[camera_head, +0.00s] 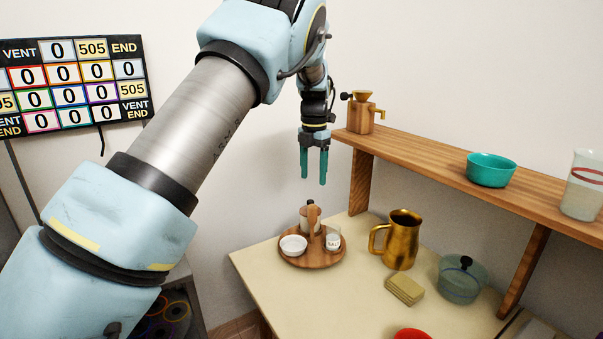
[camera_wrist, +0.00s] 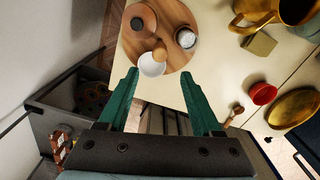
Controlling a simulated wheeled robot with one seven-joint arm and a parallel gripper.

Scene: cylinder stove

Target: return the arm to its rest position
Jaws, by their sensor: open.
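My arm reaches up across the left and middle of the head view, bent at the elbow. My gripper (camera_head: 314,168) hangs with its teal fingers pointing down, in the air above the back left of the counter. It is empty, and its fingers stand apart in the wrist view (camera_wrist: 163,95). Below it, apart from it, is a round wooden tray (camera_head: 312,263) with a white bowl (camera_head: 293,245), a small glass (camera_head: 333,241) and a moka-style pot with wooden parts (camera_head: 310,217).
A wooden shelf (camera_head: 430,165) stands right of my gripper, bearing a wooden grinder (camera_head: 361,113), a teal bowl (camera_head: 491,169) and a glass jar (camera_head: 583,186). A brass pitcher (camera_head: 401,240), sponges (camera_head: 405,289) and a lidded pot (camera_head: 462,279) stand on the counter. A scoreboard (camera_head: 75,84) hangs left.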

